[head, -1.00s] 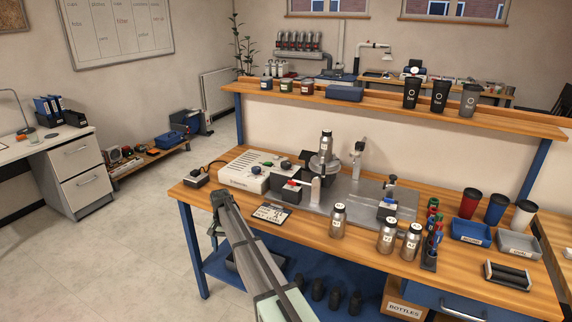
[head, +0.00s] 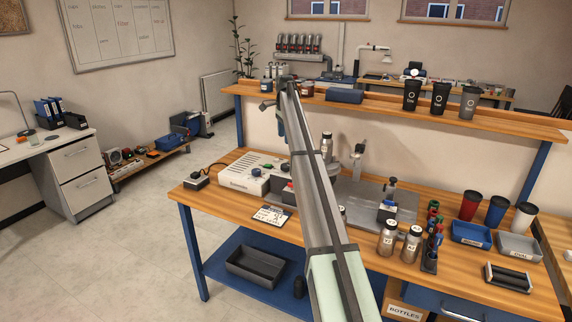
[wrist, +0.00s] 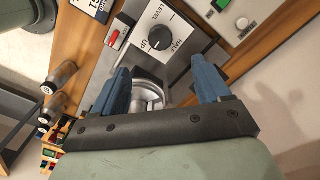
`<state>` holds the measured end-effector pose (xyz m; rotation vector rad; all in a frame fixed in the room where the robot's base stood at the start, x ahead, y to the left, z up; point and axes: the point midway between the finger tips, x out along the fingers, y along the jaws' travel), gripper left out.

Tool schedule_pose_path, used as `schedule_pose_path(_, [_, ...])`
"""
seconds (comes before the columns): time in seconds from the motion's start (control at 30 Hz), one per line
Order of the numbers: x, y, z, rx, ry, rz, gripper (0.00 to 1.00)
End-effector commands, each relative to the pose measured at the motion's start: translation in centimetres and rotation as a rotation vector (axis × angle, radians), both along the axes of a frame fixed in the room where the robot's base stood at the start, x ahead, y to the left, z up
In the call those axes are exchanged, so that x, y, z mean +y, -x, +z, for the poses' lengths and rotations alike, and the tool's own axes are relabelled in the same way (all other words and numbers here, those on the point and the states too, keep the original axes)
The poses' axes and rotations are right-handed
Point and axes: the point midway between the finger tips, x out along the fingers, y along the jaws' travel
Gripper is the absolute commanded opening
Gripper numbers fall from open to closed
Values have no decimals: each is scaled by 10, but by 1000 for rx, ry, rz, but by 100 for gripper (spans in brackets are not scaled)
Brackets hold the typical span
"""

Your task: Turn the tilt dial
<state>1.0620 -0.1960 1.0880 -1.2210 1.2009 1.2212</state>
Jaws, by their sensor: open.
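A silver round part (wrist: 148,96) shows between the fingers. In the head view my gripper (head: 281,128) points down over the back of the bench. I cannot make out the dial there; my arm covers part of the machine.
A red tab (wrist: 113,38) sits beside the dial plate. The white control box (head: 243,180) stands left of the fixture. A metal bottle (head: 326,146) stands upright behind my arm, with more bottles (head: 387,240) toward the front. A shelf (head: 400,110) runs along the back.

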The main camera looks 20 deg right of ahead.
Motion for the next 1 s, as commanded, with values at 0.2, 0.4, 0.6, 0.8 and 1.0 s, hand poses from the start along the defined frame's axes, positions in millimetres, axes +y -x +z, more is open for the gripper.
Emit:
schedule_pose_path(0.2, [-6,1,-12,2,1,-20,76])
schedule_pose_path(0.4, [-6,1,-44,2,0,-18,76])
schedule_pose_path(0.6, [-5,1,-80,2,0,-17,76])
schedule_pose_path(0.8, [-5,1,-110,1,0,-17,76])
schedule_pose_path(1.0, [-5,0,-128,0,0,-16,76])
